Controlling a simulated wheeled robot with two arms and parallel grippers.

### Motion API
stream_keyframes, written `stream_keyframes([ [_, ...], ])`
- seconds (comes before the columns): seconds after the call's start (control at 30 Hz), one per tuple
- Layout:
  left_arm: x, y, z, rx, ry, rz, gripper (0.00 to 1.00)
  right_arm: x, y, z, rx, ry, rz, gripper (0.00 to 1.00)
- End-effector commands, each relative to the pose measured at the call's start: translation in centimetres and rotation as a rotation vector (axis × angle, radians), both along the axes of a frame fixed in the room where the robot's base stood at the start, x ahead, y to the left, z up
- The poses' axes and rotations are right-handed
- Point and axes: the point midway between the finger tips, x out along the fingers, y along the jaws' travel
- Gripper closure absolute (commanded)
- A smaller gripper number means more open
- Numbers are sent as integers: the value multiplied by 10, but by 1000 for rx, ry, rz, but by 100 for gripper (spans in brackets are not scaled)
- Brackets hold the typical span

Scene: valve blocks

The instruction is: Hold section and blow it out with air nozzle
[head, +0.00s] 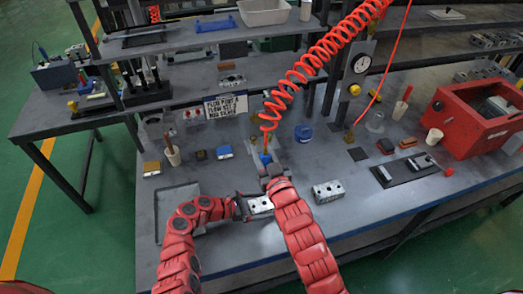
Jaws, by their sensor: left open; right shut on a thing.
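A silver valve section (259,205) lies on the grey bench near the front middle. My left gripper (243,207) is open at its left end, with its fingers around or beside that end; I cannot tell which. My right gripper (267,170) is above and behind the section. It is shut on the blue air nozzle (265,158), which hangs from the red coiled hose (293,82). The nozzle's tip is hidden. A second silver section (328,191) with dark holes lies apart to the right.
A dark flat tray (177,203) lies left of the section. A red box (470,118) stands at the right, with a black mat (405,169) in front of it. A gauge post (354,72), a printed sign (226,107) and small blocks stand farther back.

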Motion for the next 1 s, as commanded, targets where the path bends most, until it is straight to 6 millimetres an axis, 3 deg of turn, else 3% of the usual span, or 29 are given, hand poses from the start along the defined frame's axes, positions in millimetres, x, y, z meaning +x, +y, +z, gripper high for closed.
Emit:
stream_keyframes([
  [0.3,-21,58,24,3,-2,8,0,0,0,0,0,-1,0,100],
  [0.5,-32,87,38,1,-2,6,0,0,0,0,0,-1,0,100],
  [0.83,-38,97,44,2,-1,1,0,0,0,2,0,-1,0,100],
  [1.0,-38,96,69,2,-1,1,0,0,0,27,1,-2,0,100],
])
